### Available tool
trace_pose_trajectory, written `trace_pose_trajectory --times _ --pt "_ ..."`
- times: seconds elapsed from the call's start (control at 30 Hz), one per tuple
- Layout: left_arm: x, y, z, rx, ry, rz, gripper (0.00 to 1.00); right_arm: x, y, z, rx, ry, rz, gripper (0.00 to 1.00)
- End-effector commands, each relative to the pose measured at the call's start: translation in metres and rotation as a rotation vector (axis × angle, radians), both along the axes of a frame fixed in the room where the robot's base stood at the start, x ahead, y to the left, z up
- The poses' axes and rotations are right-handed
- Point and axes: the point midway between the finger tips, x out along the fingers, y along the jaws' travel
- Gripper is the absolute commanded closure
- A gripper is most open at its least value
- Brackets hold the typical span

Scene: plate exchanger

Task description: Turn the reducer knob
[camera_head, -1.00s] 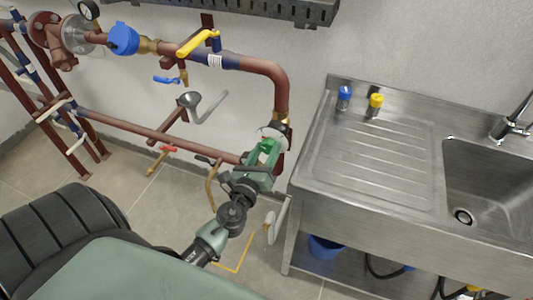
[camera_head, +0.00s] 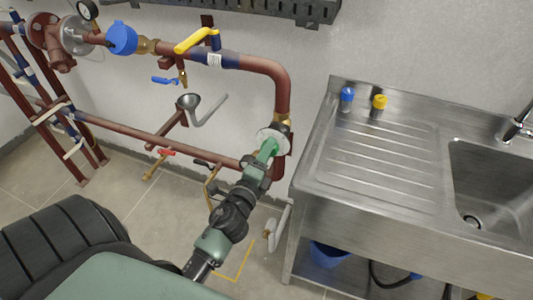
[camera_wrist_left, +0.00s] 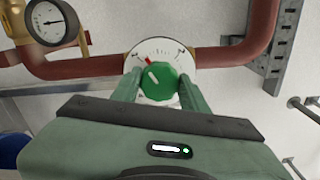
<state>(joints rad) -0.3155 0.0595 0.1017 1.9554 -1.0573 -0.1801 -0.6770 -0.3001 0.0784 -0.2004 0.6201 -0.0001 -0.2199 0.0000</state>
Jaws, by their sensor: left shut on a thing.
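The reducer knob (camera_wrist_left: 160,82) is green with a white pointer line that points up and left. Behind it is a round white dial (camera_wrist_left: 176,46) with a scale and a red mark. My left gripper (camera_wrist_left: 158,92) is shut on the knob, with one green finger on each side. In the head view, my left gripper (camera_head: 268,149) reaches up to the white dial (camera_head: 266,134) on the red pipe, and its fingers hide the knob. My right gripper is not in view.
A red pipe (camera_head: 279,85) bends down to the dial. A steel sink unit (camera_head: 372,165) stands close on the right. A yellow-handled valve (camera_head: 196,40) is at the upper left, and a lower red pipe (camera_head: 165,137) runs left. A pressure gauge (camera_wrist_left: 48,21) shows in the wrist view.

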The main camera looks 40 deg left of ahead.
Motion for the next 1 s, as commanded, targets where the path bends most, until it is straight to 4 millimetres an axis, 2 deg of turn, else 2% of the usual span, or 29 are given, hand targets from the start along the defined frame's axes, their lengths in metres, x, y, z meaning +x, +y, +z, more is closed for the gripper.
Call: trace_pose_trajectory --times 0.4,1.0 --pt "0.0 -0.0003 -0.001 -0.215 -0.051 0.0 0.96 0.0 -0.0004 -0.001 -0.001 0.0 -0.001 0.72" --pt "0.0 -0.0004 -0.0011 -0.258 -0.061 -0.001 0.96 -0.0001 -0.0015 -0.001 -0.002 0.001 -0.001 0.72"
